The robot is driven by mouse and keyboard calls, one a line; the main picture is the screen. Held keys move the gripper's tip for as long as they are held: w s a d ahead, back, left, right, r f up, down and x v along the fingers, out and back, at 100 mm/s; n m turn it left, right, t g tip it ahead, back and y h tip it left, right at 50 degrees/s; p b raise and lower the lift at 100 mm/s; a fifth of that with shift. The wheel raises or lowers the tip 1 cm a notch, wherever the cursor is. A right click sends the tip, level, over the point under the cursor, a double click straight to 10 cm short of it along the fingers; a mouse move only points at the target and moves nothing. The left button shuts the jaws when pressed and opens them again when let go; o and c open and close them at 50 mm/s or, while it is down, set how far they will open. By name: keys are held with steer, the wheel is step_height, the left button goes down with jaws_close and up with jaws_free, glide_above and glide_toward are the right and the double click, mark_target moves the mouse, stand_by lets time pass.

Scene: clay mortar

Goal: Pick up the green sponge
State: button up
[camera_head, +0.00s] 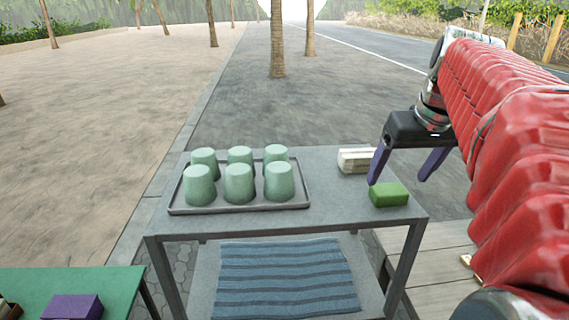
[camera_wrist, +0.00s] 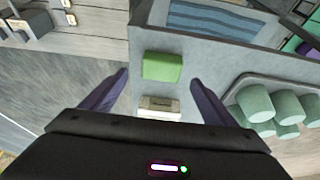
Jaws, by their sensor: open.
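The green sponge (camera_head: 389,194) lies on the right front corner of the grey table (camera_head: 330,222). In the wrist view the sponge (camera_wrist: 162,67) lies near the table's edge, ahead of and between the two fingers. My gripper (camera_head: 408,181) has purple fingers, is open and empty, and hangs above the sponge in the head view. In the wrist view my gripper (camera_wrist: 160,82) has its fingers wide apart, with the sponge not between the tips in contact.
A tray (camera_head: 240,209) with several upside-down green cups (camera_head: 238,184) stands on the table's left. A pale block (camera_head: 356,160) lies behind the sponge. A striped blue cloth (camera_head: 285,280) is on the lower shelf. A green table (camera_head: 120,284) holds a purple block (camera_head: 72,307).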

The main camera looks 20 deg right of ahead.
mark_target(390, 190)
steer(key=shift+x, duration=2.6)
steer(key=shift+s+a, duration=0.1)
steer(key=shift+a, duration=0.05)
steer(key=shift+c, duration=0.2)
steer(key=c, duration=1.1)
